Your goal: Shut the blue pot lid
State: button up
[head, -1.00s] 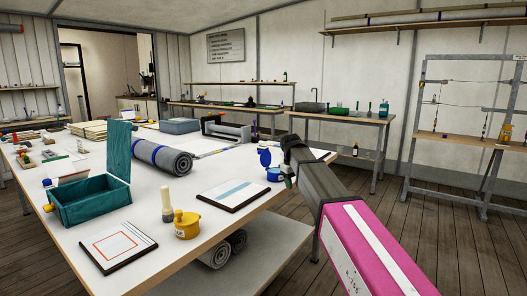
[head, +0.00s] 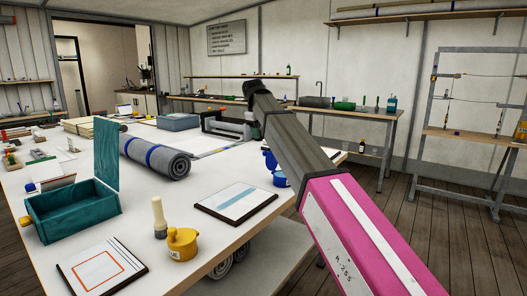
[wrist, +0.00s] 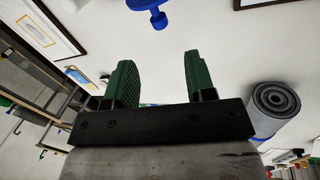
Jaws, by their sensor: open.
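The blue pot (head: 279,179) stands near the right edge of the white table, partly hidden by my arm. Its blue lid (head: 269,158) stands raised at the pot's left rear, also partly hidden. My gripper (head: 253,88) appears dark at the arm's end, raised above and behind the pot in the picture; its fingers are not clear there. In the wrist view my gripper (wrist: 155,82) shows two green fingers apart with nothing between them. A blue piece with a round knob-like end (wrist: 158,20) is cut off at the top of that view; I cannot tell which part it is.
On the white table (head: 215,235) are an open teal box (head: 75,210), a grey roll (head: 155,158), a yellow pot (head: 182,244), a clipboard (head: 237,202) and a framed sheet (head: 102,268). Bare tabletop lies between the roll and the clipboard.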

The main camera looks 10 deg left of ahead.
aim_at(268, 160)
jog(key=x, duration=0.9)
jog(key=shift+f, duration=0.15)
grip_shut()
